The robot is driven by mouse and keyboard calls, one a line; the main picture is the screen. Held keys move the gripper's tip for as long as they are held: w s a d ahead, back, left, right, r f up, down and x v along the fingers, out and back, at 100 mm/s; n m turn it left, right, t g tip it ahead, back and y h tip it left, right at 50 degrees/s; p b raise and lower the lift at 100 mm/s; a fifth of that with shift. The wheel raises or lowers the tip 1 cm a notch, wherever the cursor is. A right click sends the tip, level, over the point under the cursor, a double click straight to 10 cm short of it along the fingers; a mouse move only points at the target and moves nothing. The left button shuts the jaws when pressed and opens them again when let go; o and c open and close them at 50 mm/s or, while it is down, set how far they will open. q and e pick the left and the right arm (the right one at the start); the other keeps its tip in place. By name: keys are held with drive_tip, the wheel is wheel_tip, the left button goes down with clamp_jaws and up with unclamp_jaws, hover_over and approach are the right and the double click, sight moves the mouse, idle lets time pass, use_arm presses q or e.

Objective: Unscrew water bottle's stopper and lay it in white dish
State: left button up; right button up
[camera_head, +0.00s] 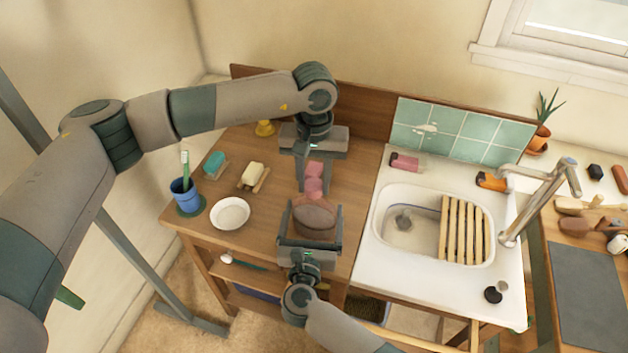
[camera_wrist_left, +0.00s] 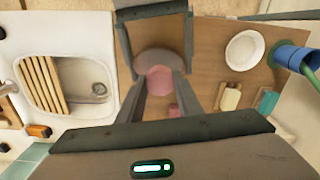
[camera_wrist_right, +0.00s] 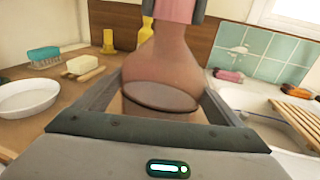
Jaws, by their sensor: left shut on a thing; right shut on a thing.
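The brownish-pink water bottle (camera_head: 314,218) is held above the wooden counter. My right gripper (camera_head: 310,236) is shut on its body, with a finger on each side; the bottle also shows in the right wrist view (camera_wrist_right: 165,70). My left gripper (camera_head: 314,182) comes down from above and is shut on the pink stopper (camera_wrist_left: 159,80) at the bottle's top. The stopper's seat on the neck is hidden, so I cannot tell how far it is unscrewed. The white dish (camera_head: 230,213) lies empty on the counter, left of the bottle.
A blue cup (camera_head: 186,196) with a toothbrush, a teal brush (camera_head: 214,163) and a soap on a wooden rest (camera_head: 253,177) stand near the dish. The sink (camera_head: 408,231) with a slatted rack and tap is right. Counter between dish and bottle is clear.

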use_arm(q)
drive_tip(key=n, duration=1.3)
drive_tip(key=shift+r, duration=0.1)
drive_tip(key=n, duration=0.7)
drive_tip(key=shift+n, duration=0.3)
drive_tip(key=n, duration=1.1)
drive_tip(key=shift+n, duration=0.4)
drive_tip(key=n, duration=1.5)
